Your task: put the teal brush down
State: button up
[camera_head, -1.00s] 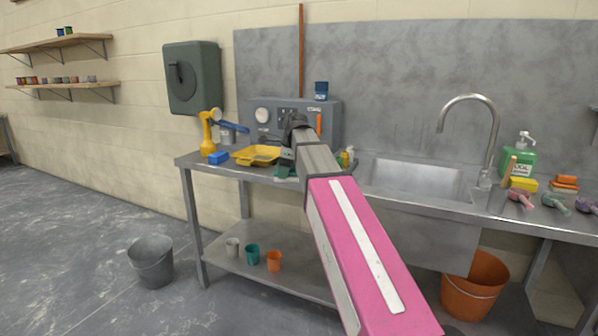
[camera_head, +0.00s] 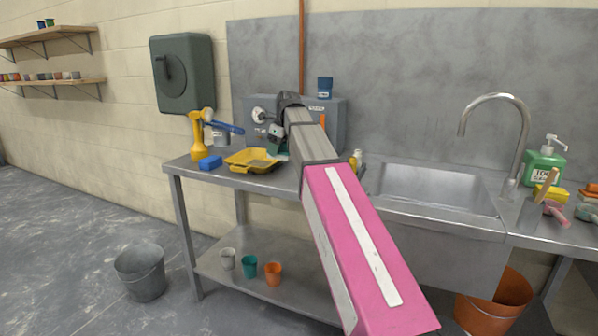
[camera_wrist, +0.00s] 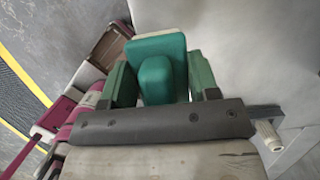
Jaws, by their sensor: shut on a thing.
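The teal brush is held in my gripper. In the wrist view, the teal brush (camera_wrist: 155,75) shows as a teal block and rounded part between the two green fingers of my gripper (camera_wrist: 160,80). In the head view, my gripper (camera_head: 276,138) hangs over the metal bench at the right end of the yellow tray. A small teal part of the brush (camera_head: 283,154) shows just below it. Much of the brush is hidden, and I cannot tell whether it touches anything.
The yellow tray (camera_head: 240,166), blue sponge (camera_head: 210,163) and yellow spray bottle (camera_head: 197,138) stand left on the metal bench (camera_head: 270,182). A grey box (camera_head: 335,118) stands behind. The sink (camera_head: 435,190) is right. Several cups sit on the lower shelf (camera_head: 300,292).

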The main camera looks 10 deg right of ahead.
jog(key=w+d+f, duration=0.1)
jog(key=d+f, duration=0.1)
jog(key=w+d+f, duration=0.1)
jog(key=d, duration=0.2)
jog(key=w+d+f, duration=0.2)
jog(key=d, duration=0.1)
jog(key=shift+w+d+f, duration=0.1)
jog(key=shift+d+f, duration=0.15)
jog(key=shift+f, duration=2.1)
jog(key=shift+f, duration=0.1)
jog(key=o, duration=0.8)
jog(key=shift+o, duration=0.2)
jog(key=v, duration=1.2)
jog(key=shift+s+d, duration=0.1)
jog(key=shift+s, duration=0.1)
